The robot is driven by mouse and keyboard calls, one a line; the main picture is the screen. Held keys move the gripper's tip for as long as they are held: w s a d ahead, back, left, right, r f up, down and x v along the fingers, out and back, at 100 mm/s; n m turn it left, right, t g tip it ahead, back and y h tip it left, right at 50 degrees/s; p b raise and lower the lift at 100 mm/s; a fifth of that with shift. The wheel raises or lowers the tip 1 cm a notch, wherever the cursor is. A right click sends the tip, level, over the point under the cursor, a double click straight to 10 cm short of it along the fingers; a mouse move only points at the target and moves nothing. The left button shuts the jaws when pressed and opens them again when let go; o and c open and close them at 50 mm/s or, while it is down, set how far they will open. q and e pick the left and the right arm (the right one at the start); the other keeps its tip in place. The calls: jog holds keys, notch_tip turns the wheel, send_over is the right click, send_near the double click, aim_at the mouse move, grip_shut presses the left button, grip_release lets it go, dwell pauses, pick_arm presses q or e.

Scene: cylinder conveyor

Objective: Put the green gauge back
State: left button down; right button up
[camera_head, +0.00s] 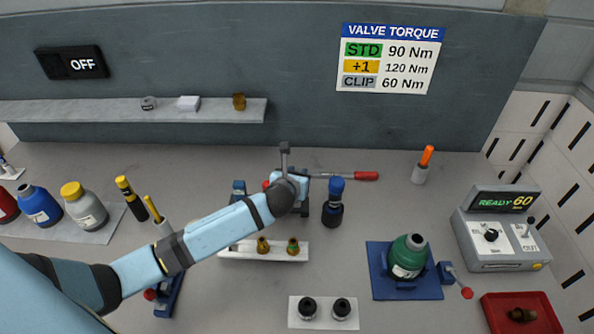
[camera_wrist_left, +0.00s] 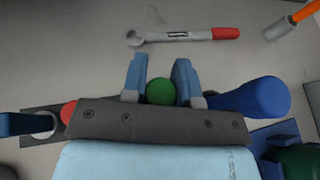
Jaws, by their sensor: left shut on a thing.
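The green gauge shows in the left wrist view as a round green end (camera_wrist_left: 160,91) between my left gripper's fingers (camera_wrist_left: 160,80). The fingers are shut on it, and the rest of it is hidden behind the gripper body. In the head view my left gripper (camera_head: 288,180) is over the middle of the table, behind a white rack (camera_head: 235,254). My forearm and wrist hide the gauge there. The rack holds two small brass fittings, one (camera_head: 293,246) with a green band. My right gripper is in neither view.
A green cylinder (camera_head: 407,257) stands on a blue base (camera_head: 378,285). A red tray (camera_head: 495,318) and a READY 60 console (camera_head: 497,250) are at right.

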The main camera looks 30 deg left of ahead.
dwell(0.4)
pick_arm(q)
jog(key=shift+f, duration=0.45)
jog(key=shift+f+b, duration=0.35)
jog(key=shift+f, duration=0.4)
jog(key=shift+f, duration=0.5)
jog(key=c, duration=0.8)
grip_release()
